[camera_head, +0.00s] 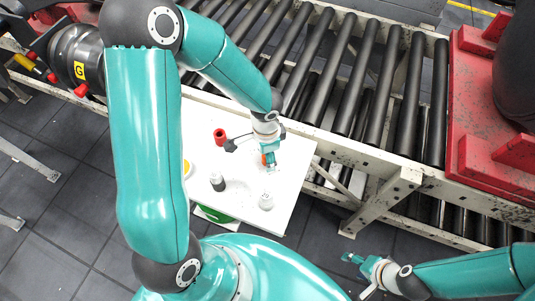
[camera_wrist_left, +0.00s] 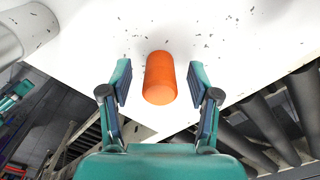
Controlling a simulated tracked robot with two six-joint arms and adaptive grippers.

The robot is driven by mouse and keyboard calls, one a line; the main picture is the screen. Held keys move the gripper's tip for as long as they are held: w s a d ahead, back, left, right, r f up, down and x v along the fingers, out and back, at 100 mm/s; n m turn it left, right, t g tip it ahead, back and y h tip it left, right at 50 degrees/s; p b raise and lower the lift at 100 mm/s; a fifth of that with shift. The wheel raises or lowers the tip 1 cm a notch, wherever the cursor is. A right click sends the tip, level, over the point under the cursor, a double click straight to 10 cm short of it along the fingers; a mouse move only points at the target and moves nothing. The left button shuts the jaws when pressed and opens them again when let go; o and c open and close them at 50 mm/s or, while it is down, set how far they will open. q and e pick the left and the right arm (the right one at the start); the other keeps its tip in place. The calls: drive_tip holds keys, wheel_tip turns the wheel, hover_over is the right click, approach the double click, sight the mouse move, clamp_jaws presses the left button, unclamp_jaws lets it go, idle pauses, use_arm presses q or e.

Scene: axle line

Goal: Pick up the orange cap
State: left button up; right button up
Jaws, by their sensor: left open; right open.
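The orange cap (camera_wrist_left: 160,77) is a plain orange cylinder on the white table (camera_wrist_left: 235,35). In the left wrist view it sits between the two open fingers of my left gripper (camera_wrist_left: 160,88), with a gap on each side. In the head view the cap (camera_head: 267,160) is mostly hidden behind my left gripper (camera_head: 270,153), near the table's right side. My right gripper (camera_head: 356,262) is open and empty at the lower right, over the floor, away from the table.
A roller conveyor (camera_head: 345,80) runs behind the table. A red fixture (camera_head: 490,120) is at the right.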

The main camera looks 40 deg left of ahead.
use_arm(q)
drive_tip(key=shift+f, duration=0.1)
drive_tip(key=c, duration=1)
